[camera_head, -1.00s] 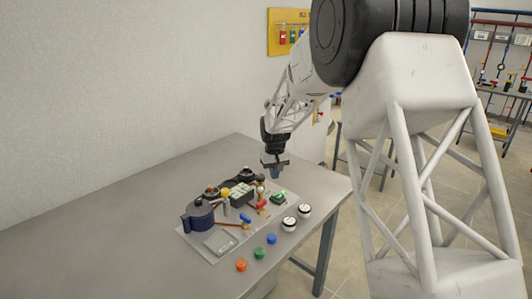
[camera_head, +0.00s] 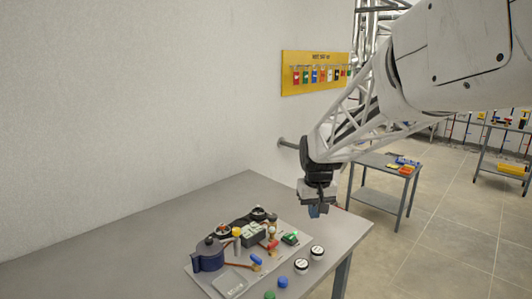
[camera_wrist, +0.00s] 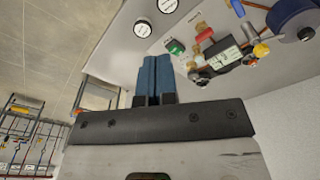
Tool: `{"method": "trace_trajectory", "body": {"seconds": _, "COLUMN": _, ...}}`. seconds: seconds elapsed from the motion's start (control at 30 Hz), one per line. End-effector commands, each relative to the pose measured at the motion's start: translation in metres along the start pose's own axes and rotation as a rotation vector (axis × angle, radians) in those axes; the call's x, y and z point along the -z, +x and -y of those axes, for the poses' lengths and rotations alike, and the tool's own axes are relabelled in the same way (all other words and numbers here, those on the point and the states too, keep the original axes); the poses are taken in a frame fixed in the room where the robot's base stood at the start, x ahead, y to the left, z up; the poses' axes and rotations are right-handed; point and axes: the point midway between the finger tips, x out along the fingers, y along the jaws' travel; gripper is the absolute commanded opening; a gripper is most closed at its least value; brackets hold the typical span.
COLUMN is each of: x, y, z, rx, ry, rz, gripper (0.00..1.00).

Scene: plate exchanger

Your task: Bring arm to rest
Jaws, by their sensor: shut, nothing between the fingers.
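My gripper (camera_head: 315,211) hangs in the air above the right end of the grey table (camera_head: 120,254), fingers pointing down, in the head view. In the wrist view my gripper's two blue fingers (camera_wrist: 153,78) are together with nothing between them. The plate exchanger panel (camera_head: 205,279) lies on the table below and to the left of my gripper, apart from it. It carries a dark blue round part (camera_head: 208,257), a grey display box (camera_head: 253,236), a green-topped switch (camera_head: 290,238), and red and blue valve handles.
Two white round gauges (camera_head: 317,252) sit at the panel's right. Blue (camera_head: 282,282) and green (camera_head: 269,295) knobs lie at the front. A yellow tag board (camera_head: 314,73) hangs on the wall. A second table (camera_head: 383,166) stands behind on the right. The table's left part is clear.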

Motion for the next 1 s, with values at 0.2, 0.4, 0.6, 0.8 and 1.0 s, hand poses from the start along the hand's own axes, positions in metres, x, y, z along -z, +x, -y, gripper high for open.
{"method": "trace_trajectory", "body": {"seconds": 0.2, "x": -0.053, "y": -0.025, "z": -0.004, "rx": -0.004, "ry": 0.028, "rz": -0.024, "gripper": 0.00}}
{"method": "trace_trajectory", "body": {"seconds": 0.4, "x": -0.102, "y": -0.041, "z": -0.006, "rx": -0.007, "ry": 0.051, "rz": -0.043, "gripper": 0.00}}
{"method": "trace_trajectory", "body": {"seconds": 0.6, "x": -0.151, "y": -0.051, "z": -0.007, "rx": -0.010, "ry": 0.075, "rz": -0.063, "gripper": 0.00}}
{"method": "trace_trajectory", "body": {"seconds": 0.8, "x": -0.200, "y": -0.058, "z": -0.007, "rx": -0.014, "ry": 0.101, "rz": -0.084, "gripper": 0.00}}
{"method": "trace_trajectory", "body": {"seconds": 1.0, "x": -0.248, "y": -0.058, "z": -0.005, "rx": -0.017, "ry": 0.123, "rz": -0.102, "gripper": 0.00}}
